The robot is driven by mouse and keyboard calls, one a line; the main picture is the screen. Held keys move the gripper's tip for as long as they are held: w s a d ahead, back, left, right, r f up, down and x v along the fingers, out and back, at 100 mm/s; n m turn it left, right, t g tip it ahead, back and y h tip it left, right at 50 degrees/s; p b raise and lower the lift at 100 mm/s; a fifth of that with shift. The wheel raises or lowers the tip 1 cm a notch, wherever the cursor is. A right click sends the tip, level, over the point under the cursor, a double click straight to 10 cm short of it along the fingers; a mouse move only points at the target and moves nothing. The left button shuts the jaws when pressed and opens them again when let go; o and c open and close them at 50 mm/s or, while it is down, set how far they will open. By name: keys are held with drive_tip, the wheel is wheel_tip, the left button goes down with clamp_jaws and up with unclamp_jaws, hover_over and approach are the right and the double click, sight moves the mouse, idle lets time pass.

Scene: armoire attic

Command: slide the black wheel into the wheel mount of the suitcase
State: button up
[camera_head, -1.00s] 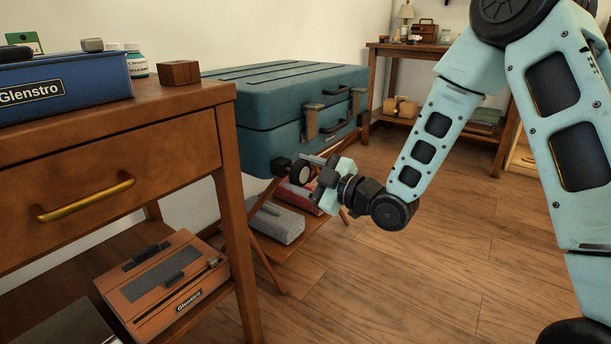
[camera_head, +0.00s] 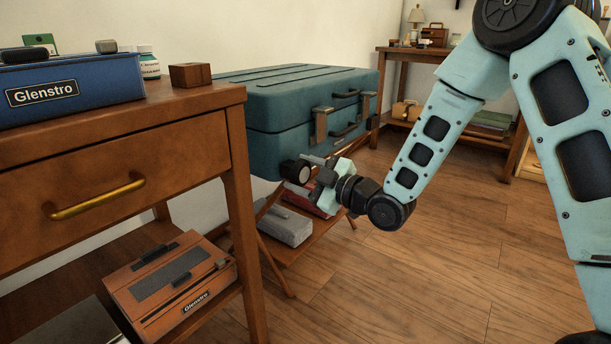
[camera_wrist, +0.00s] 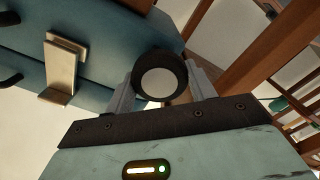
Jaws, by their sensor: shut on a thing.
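The teal suitcase (camera_head: 290,105) lies flat on a wooden folding stand. A dark wheel mount (camera_head: 287,170) shows at its near lower corner. The black wheel (camera_head: 305,174), with a pale face, is right beside the mount and overlaps it in the head view; I cannot tell whether it is inside. My gripper (camera_head: 314,172) is shut on the wheel. In the wrist view the wheel (camera_wrist: 160,64) sits between the two grey fingers, against the suitcase (camera_wrist: 112,40); the mount is hidden behind the wheel there.
A wooden desk (camera_head: 120,150) with a blue Glenstro box (camera_head: 75,85) stands at left. Below the suitcase, a shelf holds a grey case (camera_head: 285,227) and a red item (camera_head: 312,200). The floor (camera_head: 430,265) at right is open.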

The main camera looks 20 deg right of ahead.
drive_tip(key=o, duration=1.1)
drive_tip(key=shift+c, duration=0.2)
drive_tip(key=p+v, duration=1.2)
drive_tip(key=v, duration=0.5)
drive_tip(key=shift+s, duration=0.2)
drive_tip(key=shift+d, duration=0.1)
